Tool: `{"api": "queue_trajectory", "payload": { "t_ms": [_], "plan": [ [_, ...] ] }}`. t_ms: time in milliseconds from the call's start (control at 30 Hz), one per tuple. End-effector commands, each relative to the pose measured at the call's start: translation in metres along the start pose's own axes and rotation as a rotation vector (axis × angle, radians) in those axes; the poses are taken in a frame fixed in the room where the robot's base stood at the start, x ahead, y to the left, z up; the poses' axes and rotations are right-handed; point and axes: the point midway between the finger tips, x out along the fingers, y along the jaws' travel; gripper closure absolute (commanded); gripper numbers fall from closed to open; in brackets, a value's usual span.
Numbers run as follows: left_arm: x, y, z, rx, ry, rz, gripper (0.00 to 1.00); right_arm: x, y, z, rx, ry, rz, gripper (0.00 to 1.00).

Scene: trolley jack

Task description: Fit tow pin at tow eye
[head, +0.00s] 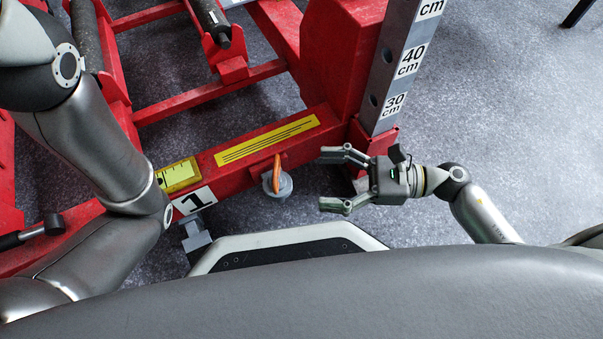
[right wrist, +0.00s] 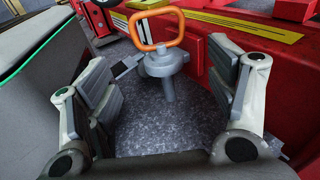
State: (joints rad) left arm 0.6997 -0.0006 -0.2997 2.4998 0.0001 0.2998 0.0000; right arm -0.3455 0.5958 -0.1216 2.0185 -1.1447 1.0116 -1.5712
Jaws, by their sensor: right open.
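The tow pin shows its orange loop handle (head: 277,174) in front of the red frame beam, over a round grey body (head: 284,186). In the right wrist view the handle (right wrist: 157,14) stands upright on the grey stepped body (right wrist: 163,62), and a grey shaft (right wrist: 169,89) points down below it. The pin looks seated at the tow eye on the beam, but I cannot tell the eye's ring from the pin's collar. My right gripper (head: 332,180) is open and empty, right of the pin and apart from it, fingers pointing at it. My left gripper is not visible.
The red beam (head: 232,178) carries a yellow label (head: 267,139) and a number 1 plate (head: 195,201). A grey measuring post (head: 388,90) rises behind my right gripper. A grey block (head: 196,236) sits below the plate. Floor at the right is clear.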

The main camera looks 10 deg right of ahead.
Motion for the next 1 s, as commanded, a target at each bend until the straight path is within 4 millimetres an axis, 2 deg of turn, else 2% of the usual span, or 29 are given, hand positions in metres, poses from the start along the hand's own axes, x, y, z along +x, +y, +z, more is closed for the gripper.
{"api": "queue_trajectory", "payload": {
  "t_ms": [100,300,1000],
  "plan": [
    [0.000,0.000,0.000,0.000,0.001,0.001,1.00,-0.020,0.000,-0.001,0.002,0.003,0.000,0.22],
    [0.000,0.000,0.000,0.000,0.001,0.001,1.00,-0.035,0.000,0.000,-0.001,-0.001,0.001,0.22],
    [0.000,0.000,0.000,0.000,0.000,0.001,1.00,-0.036,0.000,0.000,-0.001,-0.001,0.001,0.22]
  ]
}}
